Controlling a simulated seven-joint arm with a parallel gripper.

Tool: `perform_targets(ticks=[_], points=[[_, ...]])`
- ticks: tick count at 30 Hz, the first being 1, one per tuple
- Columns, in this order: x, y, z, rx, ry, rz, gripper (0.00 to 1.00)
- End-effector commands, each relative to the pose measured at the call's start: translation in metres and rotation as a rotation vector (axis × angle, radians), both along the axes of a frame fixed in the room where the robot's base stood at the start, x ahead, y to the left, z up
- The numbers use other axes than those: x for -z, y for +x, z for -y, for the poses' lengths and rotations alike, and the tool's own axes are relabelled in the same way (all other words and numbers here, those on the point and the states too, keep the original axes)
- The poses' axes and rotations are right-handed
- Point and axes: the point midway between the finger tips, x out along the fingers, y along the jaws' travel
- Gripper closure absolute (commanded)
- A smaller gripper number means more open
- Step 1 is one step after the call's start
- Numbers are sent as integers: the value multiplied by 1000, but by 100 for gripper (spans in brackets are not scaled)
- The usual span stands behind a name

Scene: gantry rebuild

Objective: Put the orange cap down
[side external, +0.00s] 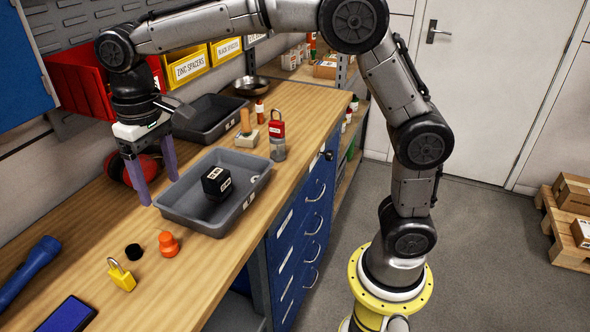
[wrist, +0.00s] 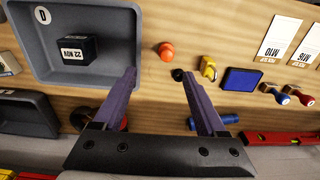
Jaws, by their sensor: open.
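The orange cap (side external: 168,243) stands on the wooden bench, in front of the grey tray, and nothing holds it. It also shows in the wrist view (wrist: 166,50), a little beyond the fingertips and about midway between them. My gripper (side external: 159,191) has two purple fingers pointing down, spread wide with nothing between them. It is at the back-left side of the tray, apart from the cap; its height over the bench is hard to tell. The wrist view also shows the open fingers (wrist: 157,72).
The grey tray (side external: 240,222) holds a black labelled box (side external: 216,183). Near the cap are a small black cap (side external: 133,251), a yellow padlock (side external: 122,275), a blue flashlight (side external: 28,268) and a blue-screened device (side external: 68,315). Red earmuffs (side external: 115,168) lie behind my gripper.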

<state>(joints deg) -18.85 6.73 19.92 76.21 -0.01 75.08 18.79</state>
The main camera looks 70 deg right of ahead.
Motion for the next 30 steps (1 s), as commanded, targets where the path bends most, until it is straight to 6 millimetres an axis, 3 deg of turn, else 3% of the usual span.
perform_targets(ticks=[4, 9, 15, 18, 22, 24, 30], points=[[-30, -43, 42, 7, 22, 93, 26], [-44, -108, 86, 8, 33, 216, 26], [-29, -185, 121, 8, 20, 353, 26], [-15, -212, 131, 7, 7, 404, 26], [0, -233, 136, 5, -5, 445, 26], [4, -238, 138, 6, -9, 457, 32], [7, -241, 138, 4, -12, 459, 32]])
